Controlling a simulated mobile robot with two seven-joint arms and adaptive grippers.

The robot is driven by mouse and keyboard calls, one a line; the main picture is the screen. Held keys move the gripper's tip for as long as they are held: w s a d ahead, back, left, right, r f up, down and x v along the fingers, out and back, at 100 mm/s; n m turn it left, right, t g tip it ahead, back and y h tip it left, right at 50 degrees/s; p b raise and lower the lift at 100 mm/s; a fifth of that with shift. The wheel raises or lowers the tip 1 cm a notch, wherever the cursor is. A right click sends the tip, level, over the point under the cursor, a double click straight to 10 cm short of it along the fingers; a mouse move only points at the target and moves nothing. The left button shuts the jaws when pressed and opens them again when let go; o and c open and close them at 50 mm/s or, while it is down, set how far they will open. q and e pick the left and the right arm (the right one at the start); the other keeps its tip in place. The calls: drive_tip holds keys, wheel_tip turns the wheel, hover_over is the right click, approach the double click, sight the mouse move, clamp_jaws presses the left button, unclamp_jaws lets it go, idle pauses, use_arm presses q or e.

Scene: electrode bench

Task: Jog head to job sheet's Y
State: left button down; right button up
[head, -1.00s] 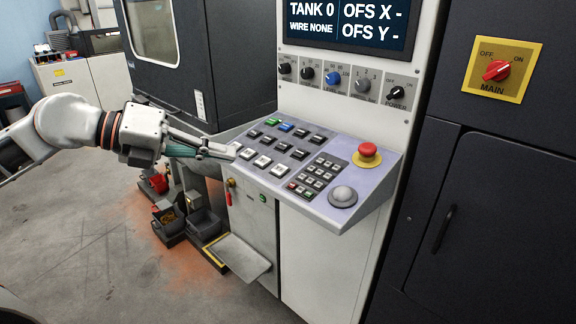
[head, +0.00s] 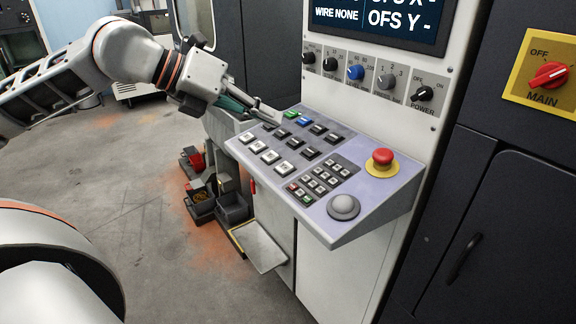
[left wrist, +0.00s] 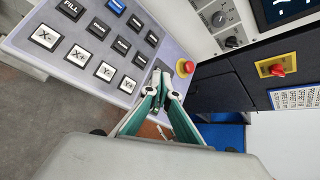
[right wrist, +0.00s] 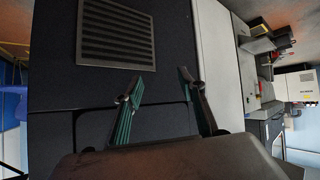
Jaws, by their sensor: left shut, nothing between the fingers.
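The control panel (head: 375,192) slopes out below a display (head: 378,18) reading WIRE NONE, OFS X - and OFS Y -. In the left wrist view, white keys marked X (left wrist: 46,37) and Y (left wrist: 105,71) run in a row; the Y signs are hard to read. A printed sheet (left wrist: 296,97) hangs on the dark cabinet there, its text too small to read. My left gripper (head: 277,117) is shut and empty, its tips over the panel's far left part, near the upper keys. My right gripper (right wrist: 160,84) is open and empty in front of a dark vented surface.
A red stop button (head: 382,158) and a grey round knob (head: 343,207) sit at the panel's right. Rotary knobs (head: 355,72) line the face above. A red MAIN switch (head: 549,75) is on the right cabinet. Small bins (head: 232,208) stand below left.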

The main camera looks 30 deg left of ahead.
drive_tip(key=shift+a, duration=0.1)
use_arm(q)
drive_tip(key=b, duration=0.4)
hover_over(278, 169)
drive_tip(key=f, duration=0.7)
drive_tip(key=shift+s+f, duration=0.2)
drive_tip(key=shift+f, duration=0.5)
drive_tip(key=shift+w+f, duration=0.15)
drive_tip(key=shift+f, duration=0.05)
drive_tip(key=shift+r, duration=0.1)
use_arm(e)
drive_tip(key=f, duration=0.1)
drive_tip(key=w+d+f, duration=0.1)
drive_tip(key=shift+d+f, duration=0.15)
drive_tip(key=shift+f, duration=0.25)
drive_tip(key=shift+f, duration=0.1)
drive_tip(key=shift+s+a+f, duration=0.25)
drive_tip(key=shift+s+f, duration=0.1)
drive_tip(key=shift+s, duration=0.25)
